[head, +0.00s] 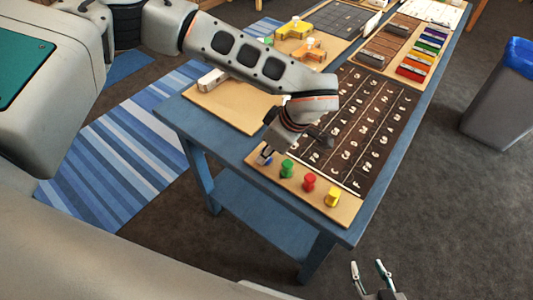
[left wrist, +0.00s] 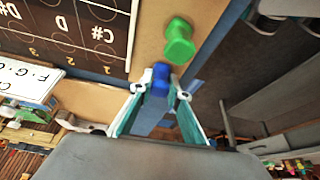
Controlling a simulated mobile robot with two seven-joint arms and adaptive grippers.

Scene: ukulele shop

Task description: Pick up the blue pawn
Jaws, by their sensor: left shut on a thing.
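The blue pawn (left wrist: 161,78) is between the fingertips of my left gripper (left wrist: 160,88), which is shut on it. In the head view my left gripper (head: 265,155) is at the left end of the pawn row, and its fingers mostly hide the blue pawn. I cannot tell whether the pawn touches the board. The green pawn (head: 287,168) stands just beside it, and also shows in the left wrist view (left wrist: 178,42). My right gripper (head: 370,268) is open and empty, low at the front, away from the table.
A red pawn (head: 309,183) and a yellow pawn (head: 333,196) stand on the wooden board (head: 290,187) at the edge of the blue table (head: 347,236). A dark lettered board (head: 362,125) lies behind them. A grey bin (head: 500,108) stands at right.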

